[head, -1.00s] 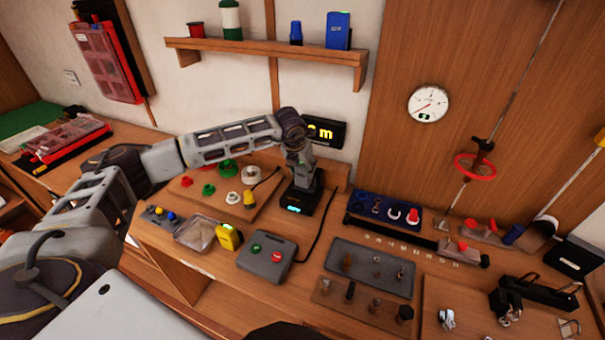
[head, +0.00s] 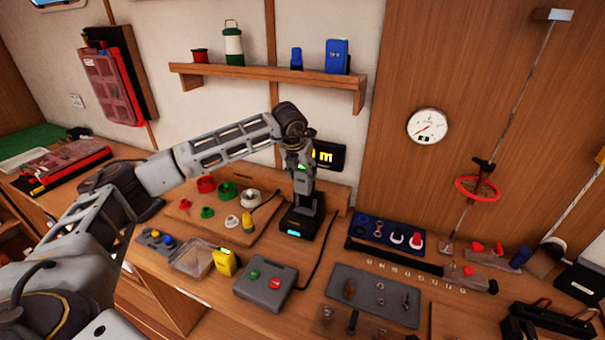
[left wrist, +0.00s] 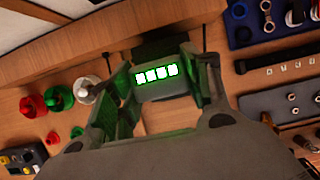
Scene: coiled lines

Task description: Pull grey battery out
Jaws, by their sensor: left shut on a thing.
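My left gripper (head: 301,180) points down over the black charger (head: 297,228) with a lit blue-green display. In the left wrist view, the gripper (left wrist: 158,92) is shut with a finger on each side of the grey battery (left wrist: 165,92). The battery shows a row of bright green-white lights on its face. In the head view my gripper hides most of the battery, and I cannot tell whether its lower end is clear of the charger. Part of the dark charger shows behind the battery in the left wrist view (left wrist: 160,46). My right gripper is out of view.
A black cable runs right of the charger. A shelf (head: 265,80) hangs above.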

